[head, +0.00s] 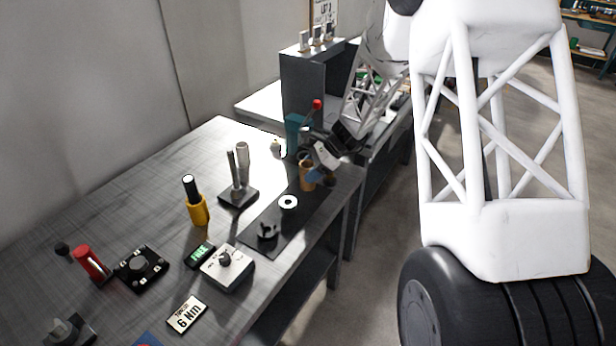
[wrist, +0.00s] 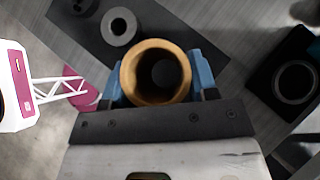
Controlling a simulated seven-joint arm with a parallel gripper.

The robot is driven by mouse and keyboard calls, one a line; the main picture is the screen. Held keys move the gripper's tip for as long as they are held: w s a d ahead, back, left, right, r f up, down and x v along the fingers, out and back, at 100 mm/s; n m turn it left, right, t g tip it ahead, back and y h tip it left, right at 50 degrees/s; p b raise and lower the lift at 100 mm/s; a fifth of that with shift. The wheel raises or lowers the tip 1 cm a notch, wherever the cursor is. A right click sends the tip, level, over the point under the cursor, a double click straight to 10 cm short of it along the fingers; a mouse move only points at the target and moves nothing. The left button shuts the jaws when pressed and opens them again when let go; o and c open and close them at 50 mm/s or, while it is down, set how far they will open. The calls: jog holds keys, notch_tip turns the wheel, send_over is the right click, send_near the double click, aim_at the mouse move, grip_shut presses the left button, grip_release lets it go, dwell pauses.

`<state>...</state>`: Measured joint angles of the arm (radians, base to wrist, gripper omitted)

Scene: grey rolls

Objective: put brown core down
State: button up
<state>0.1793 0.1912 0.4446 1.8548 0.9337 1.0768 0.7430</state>
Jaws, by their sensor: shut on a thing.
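The brown core (head: 307,172) is a short hollow brown cylinder near the right edge of the grey table. In the wrist view the brown core (wrist: 156,72) shows its open end toward the camera, between two blue finger pads. My gripper (head: 314,178) is shut on it; in the wrist view the gripper (wrist: 157,78) has one finger on each side of the core. Whether the core's bottom touches the table or dark mat is hard to tell.
A dark mat (head: 262,222) holds a grey-white ring (head: 288,202) and a dark spindle piece (head: 267,232). A twin-post stand (head: 238,190), yellow-handled tool (head: 196,205) and white knob box (head: 227,267) stand to the left. A teal press (head: 294,132) stands close behind the core.

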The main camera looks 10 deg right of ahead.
jog(key=shift+w+f, duration=0.1)
jog(key=shift+w, duration=0.75)
jog(key=shift+f, duration=1.75)
jog(key=shift+f, duration=0.1)
jog(key=o, duration=0.8)
jog(key=shift+c, duration=0.2)
